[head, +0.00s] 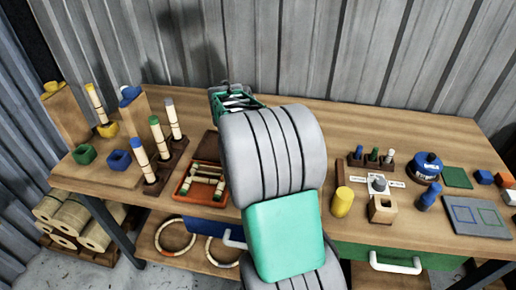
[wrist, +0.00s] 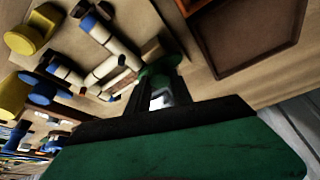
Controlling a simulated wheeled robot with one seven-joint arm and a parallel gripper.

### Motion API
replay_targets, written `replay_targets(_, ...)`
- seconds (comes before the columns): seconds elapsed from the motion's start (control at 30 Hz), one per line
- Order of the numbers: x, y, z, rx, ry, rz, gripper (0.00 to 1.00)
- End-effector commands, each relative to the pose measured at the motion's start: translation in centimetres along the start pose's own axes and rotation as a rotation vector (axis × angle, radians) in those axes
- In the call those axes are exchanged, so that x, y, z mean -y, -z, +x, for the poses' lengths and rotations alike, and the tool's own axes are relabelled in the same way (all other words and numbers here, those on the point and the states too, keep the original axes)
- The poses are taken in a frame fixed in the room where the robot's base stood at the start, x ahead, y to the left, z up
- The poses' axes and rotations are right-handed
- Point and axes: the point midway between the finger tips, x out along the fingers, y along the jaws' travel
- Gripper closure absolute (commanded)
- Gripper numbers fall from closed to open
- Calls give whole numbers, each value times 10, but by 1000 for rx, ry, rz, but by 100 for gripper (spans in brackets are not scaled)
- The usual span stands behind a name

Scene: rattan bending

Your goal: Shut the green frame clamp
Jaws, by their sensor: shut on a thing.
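In the wrist view my gripper (wrist: 160,98) has its dark fingers closed on a small green piece, which looks like the green frame clamp (wrist: 158,72). A pale bit shows between the fingers, and the lower part of the clamp is covered by them. Beside it, to the left, are pale banded rods (wrist: 112,70) with blue parts. A yellow knob-like piece (wrist: 28,32) and a blue one (wrist: 45,90) are further left. In the head view my arm hides the clamp and the fingertips, so the clamp's lever position cannot be told.
In the head view an orange tray (head: 178,190) with short rods lies left of my arm. A rack of capped rods (head: 170,165) stands further left. A yellow cylinder (head: 342,202), a blue disc-shaped container (head: 427,165) and a grey mat (head: 475,222) are on the right. A grey corrugated wall stands behind.

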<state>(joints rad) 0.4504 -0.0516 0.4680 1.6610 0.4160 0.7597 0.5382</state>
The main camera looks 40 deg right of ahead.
Motion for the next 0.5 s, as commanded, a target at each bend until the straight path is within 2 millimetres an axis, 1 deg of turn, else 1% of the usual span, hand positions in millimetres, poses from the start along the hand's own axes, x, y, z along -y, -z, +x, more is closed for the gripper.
replay_targets(0.17,0,1,-1,-2,1,2,100)
replay_targets(0.2,0,1,-1,-2,1,1,70)
replay_targets(0.43,0,0,0,-1,1,0,51)
replay_targets(0.5,0,0,0,-1,1,0,51)
